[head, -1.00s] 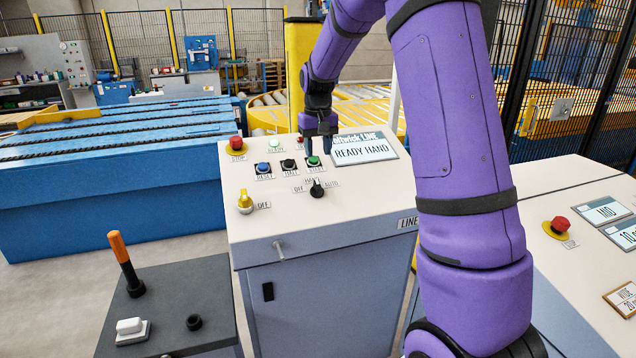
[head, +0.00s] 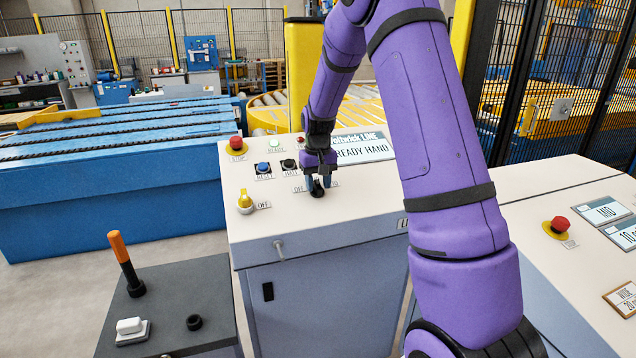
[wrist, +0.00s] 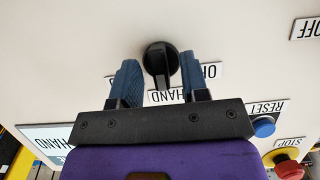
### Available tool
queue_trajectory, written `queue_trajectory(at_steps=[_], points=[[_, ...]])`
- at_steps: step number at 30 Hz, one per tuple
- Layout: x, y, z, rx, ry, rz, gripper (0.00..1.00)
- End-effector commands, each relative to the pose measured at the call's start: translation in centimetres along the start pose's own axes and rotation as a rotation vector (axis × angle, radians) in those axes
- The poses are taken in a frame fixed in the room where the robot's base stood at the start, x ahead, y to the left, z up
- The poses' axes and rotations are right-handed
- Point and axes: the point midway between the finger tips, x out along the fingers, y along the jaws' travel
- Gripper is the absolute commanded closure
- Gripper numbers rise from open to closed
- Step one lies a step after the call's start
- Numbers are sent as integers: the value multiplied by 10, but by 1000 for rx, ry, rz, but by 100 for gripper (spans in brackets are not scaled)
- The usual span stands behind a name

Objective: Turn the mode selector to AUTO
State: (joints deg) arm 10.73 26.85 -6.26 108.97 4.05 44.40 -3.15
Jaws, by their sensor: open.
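The mode selector (head: 317,190) is a black rotary knob on the sloping top of the light grey console. In the wrist view the knob (wrist: 158,58) has its bar pointing at the HAND label (wrist: 166,96). The OFF label (wrist: 211,72) is partly hidden by one finger, and the label on the other side is mostly covered. My gripper (head: 319,181) is open, with its blue fingers pointing down at the selector. In the wrist view the fingers (wrist: 159,70) stand on either side of the knob, with gaps; I cannot tell their height above the panel.
The display (head: 364,149) reads READY HAND. A red stop button (head: 236,143), a blue reset button (head: 262,168), a black button (head: 288,165) and a yellow-handled switch (head: 245,201) are on the same panel. A second console with a red button (head: 560,224) stands right.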

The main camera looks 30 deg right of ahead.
Motion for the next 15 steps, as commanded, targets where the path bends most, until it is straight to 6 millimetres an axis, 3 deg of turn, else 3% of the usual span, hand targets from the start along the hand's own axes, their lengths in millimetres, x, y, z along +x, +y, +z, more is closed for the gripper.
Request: queue_trajectory(at_steps=[2,7,15], points=[[0,0,0,0,0,0,61],[0,0,0,0,0,0,100],[-1,0,0,11,0,-4,100]])
